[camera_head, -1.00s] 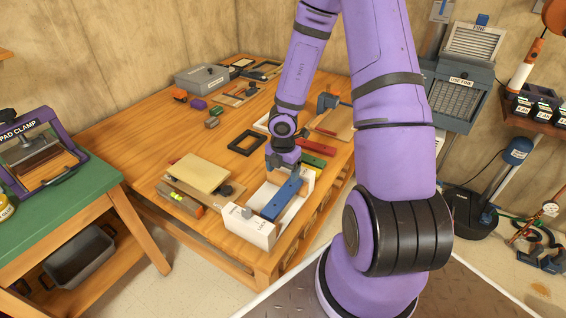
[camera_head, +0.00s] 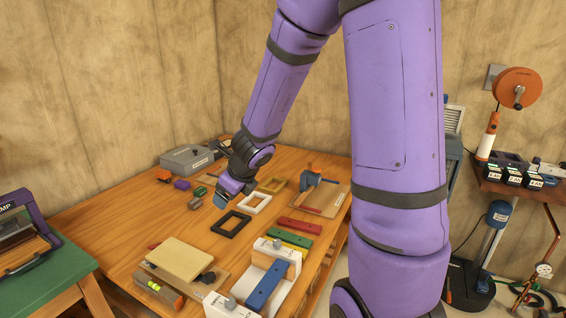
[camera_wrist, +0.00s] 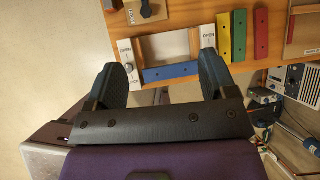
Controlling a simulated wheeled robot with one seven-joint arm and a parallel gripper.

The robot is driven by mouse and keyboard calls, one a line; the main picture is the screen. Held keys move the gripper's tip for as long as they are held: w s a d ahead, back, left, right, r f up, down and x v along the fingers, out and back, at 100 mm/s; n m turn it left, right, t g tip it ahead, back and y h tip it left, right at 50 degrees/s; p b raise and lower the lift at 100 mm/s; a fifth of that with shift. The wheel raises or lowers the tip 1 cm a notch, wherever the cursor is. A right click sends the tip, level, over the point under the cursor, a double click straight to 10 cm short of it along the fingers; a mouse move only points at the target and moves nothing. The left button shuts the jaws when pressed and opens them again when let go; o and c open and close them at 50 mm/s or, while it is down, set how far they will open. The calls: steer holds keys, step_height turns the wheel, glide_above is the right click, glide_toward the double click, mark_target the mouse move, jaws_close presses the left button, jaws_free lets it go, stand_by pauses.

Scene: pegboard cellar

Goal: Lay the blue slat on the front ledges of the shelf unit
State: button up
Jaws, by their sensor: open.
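The blue slat (camera_head: 265,286) lies lengthwise along the front of the white shelf unit (camera_head: 291,262), spanning between its two end blocks. It also shows in the wrist view (camera_wrist: 171,72), level across the unit's front edge, with the unit's right end block (camera_wrist: 208,37) partly beside my finger. The ledges under the slat are hidden. My gripper (camera_head: 221,199) is open and empty, raised over the table, apart from the slat and left of and beyond the unit in the head view. In the wrist view its two fingers (camera_wrist: 162,70) are spread wide.
Red (camera_head: 299,226), green (camera_head: 289,239) and yellow slats lie beyond the unit. A black frame (camera_head: 230,223) and a white frame (camera_head: 255,203) lie near my gripper. A board stack (camera_head: 180,259) stands left of the unit. A grey box (camera_head: 187,159) sits at the back.

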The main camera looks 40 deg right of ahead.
steer(key=s+a+r+n+y, duration=0.1)
steer(key=s+a+r+n, duration=0.3)
steer(key=r+n, duration=0.3)
steer(key=s+a+r+n+y, duration=0.1)
steer(key=s+a+r+n, duration=0.35)
steer(key=n, duration=0.45)
steer(key=s+d+r+n+h, duration=0.1)
steer(key=s+d+r+n, duration=0.1)
steer(key=s+n, duration=0.6)
steer(key=s+d+r+n+g+h, duration=0.1)
steer(key=s+d+r+n, duration=0.1)
steer(key=s+r+n, duration=0.3)
steer(key=s+n, duration=0.2)
steer(key=s, duration=0.1)
steer(key=shift+s+r+n+h, duration=0.15)
steer(key=shift+s+n+h, duration=0.1)
steer(key=shift+n+h, duration=0.15)
steer(key=shift+c, duration=0.2)
